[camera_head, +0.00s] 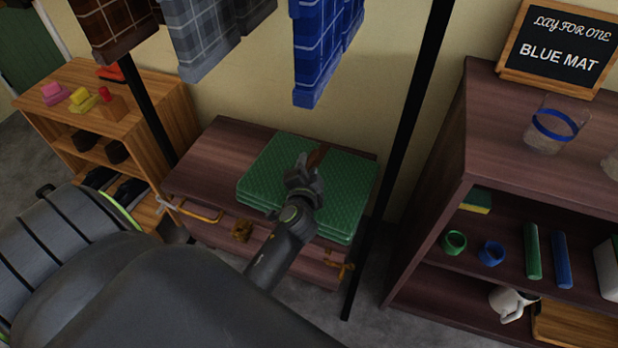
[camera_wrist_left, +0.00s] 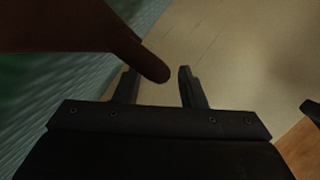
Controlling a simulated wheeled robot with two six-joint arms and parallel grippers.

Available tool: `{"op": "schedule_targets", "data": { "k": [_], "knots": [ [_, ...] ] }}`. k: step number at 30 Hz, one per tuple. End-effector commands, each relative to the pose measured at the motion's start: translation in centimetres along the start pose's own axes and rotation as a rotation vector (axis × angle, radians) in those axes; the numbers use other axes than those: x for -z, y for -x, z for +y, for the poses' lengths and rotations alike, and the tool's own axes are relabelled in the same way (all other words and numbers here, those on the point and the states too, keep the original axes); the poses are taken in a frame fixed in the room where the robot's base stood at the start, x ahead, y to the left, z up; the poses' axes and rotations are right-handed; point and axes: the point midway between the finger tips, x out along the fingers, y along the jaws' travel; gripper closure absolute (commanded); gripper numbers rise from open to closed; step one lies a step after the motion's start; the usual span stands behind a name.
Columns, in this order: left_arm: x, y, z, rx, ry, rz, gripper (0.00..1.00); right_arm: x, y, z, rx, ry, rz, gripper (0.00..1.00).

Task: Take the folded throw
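A green, quilted folded throw (camera_head: 262,172) lies in a stack of layers on a low dark wooden chest (camera_head: 215,158). My left gripper (camera_head: 308,165) is over the throw's middle and hides part of it. A brown strap-like piece (camera_head: 318,154) shows just beyond its fingers. In the left wrist view the fingers (camera_wrist_left: 160,88) are apart, and the brown piece (camera_wrist_left: 120,40) has its rounded end near the gap between them. I cannot tell whether it touches a finger. Green cloth (camera_wrist_left: 50,85) fills the left of that view. My right gripper is not in view.
A black rack post (camera_head: 400,150) stands right of the chest, another (camera_head: 145,110) to its left. Blue (camera_head: 318,60), grey and brown plaid cloths hang above. A dark shelf (camera_head: 480,130) with a glass and a "BLUE MAT" sign (camera_head: 565,48) is at right.

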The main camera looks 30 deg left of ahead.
Motion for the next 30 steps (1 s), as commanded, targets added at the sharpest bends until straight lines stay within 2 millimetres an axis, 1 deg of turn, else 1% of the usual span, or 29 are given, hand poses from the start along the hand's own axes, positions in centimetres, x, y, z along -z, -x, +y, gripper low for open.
{"op": "schedule_targets", "data": {
  "k": [1,6,8,30],
  "knots": [
    [0.00,0.00,0.00,0.000,0.000,0.000,0.70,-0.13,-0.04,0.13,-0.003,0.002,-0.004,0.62],
    [0.00,-0.01,0.01,0.000,0.000,0.000,0.93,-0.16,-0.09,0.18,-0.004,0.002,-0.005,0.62],
    [0.00,-0.01,0.01,0.000,0.000,0.000,1.00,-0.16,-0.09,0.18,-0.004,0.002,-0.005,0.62],
    [-0.02,-0.01,0.04,-0.001,0.000,0.000,1.00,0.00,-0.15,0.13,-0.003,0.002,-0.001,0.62]
  ]
}}
